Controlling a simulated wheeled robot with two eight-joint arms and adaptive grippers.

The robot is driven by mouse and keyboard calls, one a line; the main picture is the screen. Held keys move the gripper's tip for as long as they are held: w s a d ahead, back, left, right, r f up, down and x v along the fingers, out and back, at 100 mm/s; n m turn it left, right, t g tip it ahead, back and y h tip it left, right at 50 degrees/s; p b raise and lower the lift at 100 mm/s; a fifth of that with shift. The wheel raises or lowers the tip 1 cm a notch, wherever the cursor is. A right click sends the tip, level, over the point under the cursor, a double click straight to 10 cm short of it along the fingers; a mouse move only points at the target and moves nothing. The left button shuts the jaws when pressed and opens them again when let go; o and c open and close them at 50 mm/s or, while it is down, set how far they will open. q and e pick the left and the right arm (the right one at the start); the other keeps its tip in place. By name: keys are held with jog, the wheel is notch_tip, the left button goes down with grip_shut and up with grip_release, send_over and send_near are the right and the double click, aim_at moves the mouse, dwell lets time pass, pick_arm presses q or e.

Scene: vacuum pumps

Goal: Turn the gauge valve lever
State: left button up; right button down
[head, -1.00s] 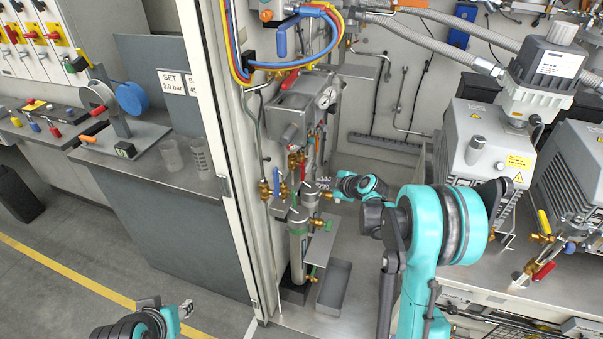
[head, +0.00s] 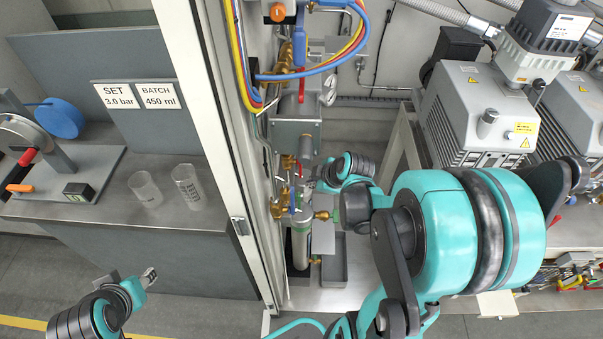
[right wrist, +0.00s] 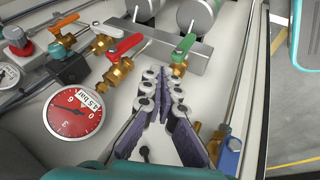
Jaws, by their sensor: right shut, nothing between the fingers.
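A red-faced round gauge (right wrist: 73,113) with a "4.5 bar" tag shows in the right wrist view. Brass valves with levers stand near it: a red lever (right wrist: 126,46), a green lever (right wrist: 184,47) and an orange lever (right wrist: 68,20). I cannot tell which is the gauge valve lever. My right gripper (right wrist: 170,82) is shut and empty, its tips just below the green-lever valve; contact is unclear. In the head view my right gripper (head: 312,181) is at the brass fittings, its fingers mostly hidden. My left gripper (head: 130,280) is at lower left, away from the valves; its opening is unclear.
A blue lever (right wrist: 235,143) is right of my fingers. A white frame post (head: 214,130) stands left of the fittings. Hoses (head: 330,68) hang above. Pumps (head: 485,120) stand at right, and two clear beakers (head: 187,186) stand on the left bench.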

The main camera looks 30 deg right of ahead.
aim_at(300, 176)
jog(key=w+d+f+b, duration=0.1)
jog(key=w+f+b, duration=0.4)
jog(key=w+f, duration=0.2)
jog(key=shift+w+d+f, duration=0.3)
jog(key=shift+w+f, duration=0.05)
jog(key=shift+w, duration=0.4)
jog(key=shift+w+d+f+b, duration=0.25)
jog(key=shift+w+b, duration=0.1)
jog(key=shift+w, duration=0.15)
